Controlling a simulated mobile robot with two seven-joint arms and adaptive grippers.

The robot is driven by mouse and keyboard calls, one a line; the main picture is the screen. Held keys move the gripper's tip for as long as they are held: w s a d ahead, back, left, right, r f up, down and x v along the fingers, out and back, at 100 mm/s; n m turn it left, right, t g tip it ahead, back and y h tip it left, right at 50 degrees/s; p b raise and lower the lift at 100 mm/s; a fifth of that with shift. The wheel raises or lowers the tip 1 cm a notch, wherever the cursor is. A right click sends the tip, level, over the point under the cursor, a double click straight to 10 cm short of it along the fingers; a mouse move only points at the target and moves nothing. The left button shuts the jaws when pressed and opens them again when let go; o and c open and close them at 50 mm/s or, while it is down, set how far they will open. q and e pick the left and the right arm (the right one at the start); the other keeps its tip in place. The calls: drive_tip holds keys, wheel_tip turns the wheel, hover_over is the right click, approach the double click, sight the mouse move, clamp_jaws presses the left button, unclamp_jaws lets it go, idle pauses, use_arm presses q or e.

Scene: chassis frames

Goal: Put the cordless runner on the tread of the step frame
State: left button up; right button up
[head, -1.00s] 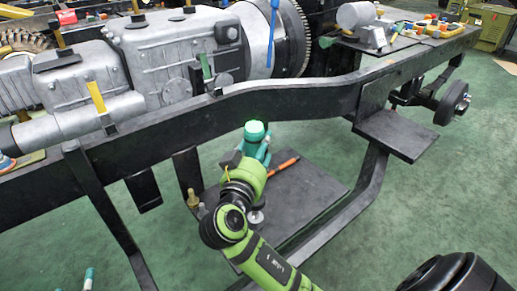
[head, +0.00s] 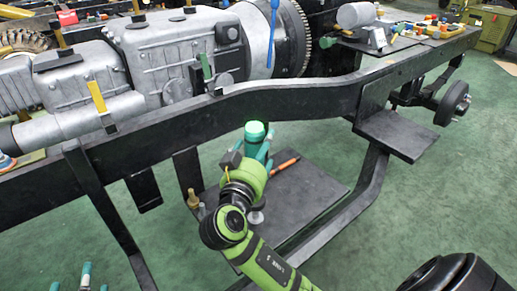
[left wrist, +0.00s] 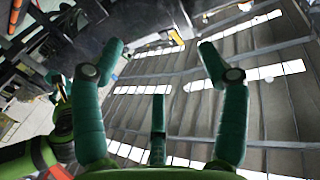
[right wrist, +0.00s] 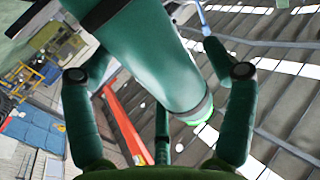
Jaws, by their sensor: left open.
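The cordless runner (head: 255,131) is a teal cylinder with a pale green lit end. In the right wrist view the runner (right wrist: 150,50) lies slanted between the fingers, covering part of the left-hand fingertip. My right gripper (head: 262,150) is around it and appears shut on it; finger contact is partly hidden. The step frame has bent dark bars (head: 372,180) and a low flat dark tread (head: 305,195); the runner shows above the tread's far left edge. My left gripper (head: 87,276) is open and empty at the bottom left; its fingers (left wrist: 160,60) also show apart in the left wrist view.
A dark chassis rail (head: 290,95) crosses above the tread, with a grey gearbox (head: 175,55) behind it. An orange bar (head: 285,166) shows beside the runner. Brass-coloured fittings (head: 193,199) stand at the left. A small dark plate (head: 397,136) juts out at right.

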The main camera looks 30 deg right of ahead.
drive_tip(key=shift+r, duration=0.1)
drive_tip(key=shift+v, duration=1.1)
drive_tip(key=v, duration=0.9)
wheel_tip(320, 180, down, 9)
drive_tip(key=w+a+n+t+y, duration=0.2)
drive_tip(key=a+n+y, duration=0.1)
drive_tip(key=n+y, duration=0.5)
use_arm(q)
drive_tip(key=shift+s+a+f+g+y+p, duration=0.15)
drive_tip(key=shift+a+f+g+y, duration=0.25)
drive_tip(key=shift+f, duration=0.45)
drive_tip(key=shift+s+a+f+g+y+p, duration=0.1)
drive_tip(key=shift+a+f+g+y+p, duration=0.1)
drive_tip(key=shift+f+g, duration=0.55)
drive_tip(key=shift+s+a+f+g+y+p, duration=0.1)
drive_tip(key=shift+a+f+g+y, duration=0.2)
drive_tip(key=shift+f, duration=0.65)
use_arm(e)
drive_tip(key=s+a+f+n+y, duration=0.2)
drive_tip(key=s+a+n+y, duration=0.2)
drive_tip(key=y, duration=0.5)
drive_tip(key=shift+a+n+t, duration=0.3)
drive_tip(key=shift+a+n, duration=0.35)
drive_tip(key=shift+n, duration=0.05)
